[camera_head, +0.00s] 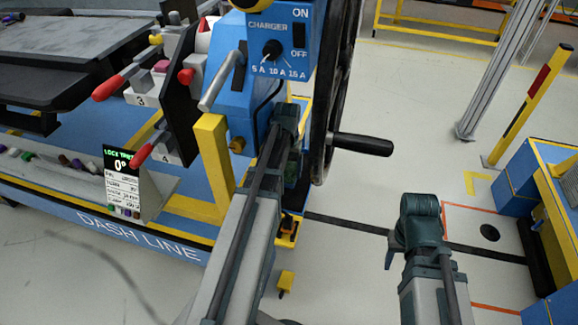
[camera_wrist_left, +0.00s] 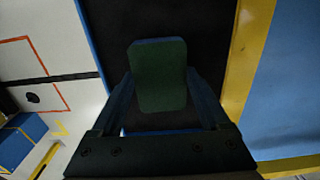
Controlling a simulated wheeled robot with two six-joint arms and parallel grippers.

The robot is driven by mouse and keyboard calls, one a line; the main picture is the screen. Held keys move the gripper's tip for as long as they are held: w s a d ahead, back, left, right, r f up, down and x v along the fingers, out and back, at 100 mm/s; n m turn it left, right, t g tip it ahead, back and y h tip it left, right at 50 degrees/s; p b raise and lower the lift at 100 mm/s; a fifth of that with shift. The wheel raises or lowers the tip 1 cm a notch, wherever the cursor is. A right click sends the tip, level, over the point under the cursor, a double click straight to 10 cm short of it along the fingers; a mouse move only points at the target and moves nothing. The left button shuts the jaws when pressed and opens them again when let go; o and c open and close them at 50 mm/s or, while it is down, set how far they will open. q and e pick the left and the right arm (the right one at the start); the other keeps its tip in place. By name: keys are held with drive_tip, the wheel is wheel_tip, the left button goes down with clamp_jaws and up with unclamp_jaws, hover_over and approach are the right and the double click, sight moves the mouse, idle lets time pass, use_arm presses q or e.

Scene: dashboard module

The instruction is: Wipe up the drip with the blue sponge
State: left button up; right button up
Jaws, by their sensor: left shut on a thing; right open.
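My left gripper (camera_wrist_left: 158,100) is shut on a block-shaped sponge (camera_wrist_left: 157,75), seen between its two fingers in the left wrist view. The sponge's face towards the camera looks dark green, with a bluish edge at its top. Behind it is a dark surface. In the head view my left arm reaches to just under the blue charger box, and its gripper (camera_head: 286,122) is partly hidden there. My right gripper (camera_head: 420,215) is over the floor at the right, open and apart from everything; its fingers are hard to make out. I cannot make out the drip in either view.
A blue charger box (camera_head: 270,50) with a knob and lever stands above my left gripper. A large black wheel with a handle (camera_head: 362,144) is just right of it. The blue dash line bench (camera_head: 130,232) with yellow edging lies left. Open floor lies between my arms.

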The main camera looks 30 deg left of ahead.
sight(291, 164)
use_arm(q)
drive_tip(key=shift+s+r, duration=0.1)
drive_tip(key=shift+s, duration=0.05)
drive_tip(key=shift+w+a, duration=0.2)
drive_tip(key=shift+w, duration=0.8)
drive_tip(key=shift+w+a, duration=0.2)
drive_tip(key=shift+w, duration=0.8)
drive_tip(key=shift+w+a, duration=0.25)
drive_tip(key=shift+w, duration=0.7)
drive_tip(key=shift+w+a, duration=0.2)
drive_tip(key=shift+w, duration=0.75)
drive_tip(key=shift+s, duration=0.1)
wheel_tip(291, 164, up, 6)
drive_tip(key=p, duration=0.6)
